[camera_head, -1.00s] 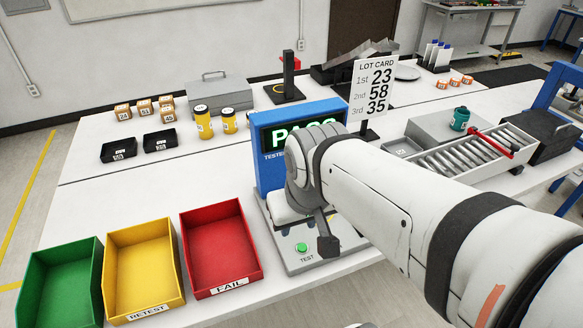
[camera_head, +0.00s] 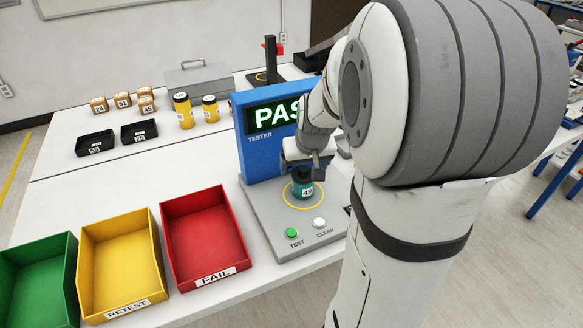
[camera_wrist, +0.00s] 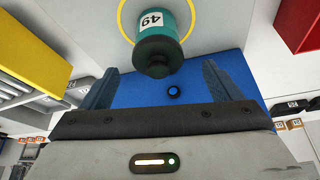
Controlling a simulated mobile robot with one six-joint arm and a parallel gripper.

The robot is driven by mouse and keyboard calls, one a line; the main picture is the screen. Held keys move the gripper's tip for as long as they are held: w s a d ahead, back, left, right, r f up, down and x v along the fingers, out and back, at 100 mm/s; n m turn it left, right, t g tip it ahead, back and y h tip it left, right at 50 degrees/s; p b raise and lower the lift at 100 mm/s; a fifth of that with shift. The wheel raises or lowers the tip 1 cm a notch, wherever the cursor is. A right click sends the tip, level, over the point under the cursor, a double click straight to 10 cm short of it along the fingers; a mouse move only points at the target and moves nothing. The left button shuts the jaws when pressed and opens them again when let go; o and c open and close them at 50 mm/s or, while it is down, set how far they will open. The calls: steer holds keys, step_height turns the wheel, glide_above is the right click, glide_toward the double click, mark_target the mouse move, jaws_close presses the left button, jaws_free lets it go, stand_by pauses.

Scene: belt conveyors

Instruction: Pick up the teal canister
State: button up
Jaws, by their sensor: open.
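The teal canister (camera_head: 302,186) stands upright in the yellow ring on the tester's grey base. It has a dark lid and a white label; in the wrist view the canister (camera_wrist: 168,20) shows the number 49. My gripper (camera_head: 308,170) is just above it, partly hidden by my own arm. In the wrist view my gripper (camera_wrist: 157,78) has its two fingers spread apart, with the canister's dark lid between and just beyond the tips. The fingers do not appear to touch it.
The blue tester (camera_head: 262,140) stands right behind the canister, its screen showing "PAS". Green TEST (camera_head: 292,233) and white CLEAR (camera_head: 319,223) buttons are in front. Red (camera_head: 205,240), yellow (camera_head: 118,265) and green (camera_head: 35,280) bins stand left. My arm hides the right side.

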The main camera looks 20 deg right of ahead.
mark_target(302, 176)
steer(key=p+x, duration=0.1)
steer(key=x, duration=0.5)
steer(key=shift+w+d+f, duration=0.15)
steer(key=shift+f, duration=0.2)
steer(key=shift+r, duration=0.1)
steer(key=c, duration=1.2)
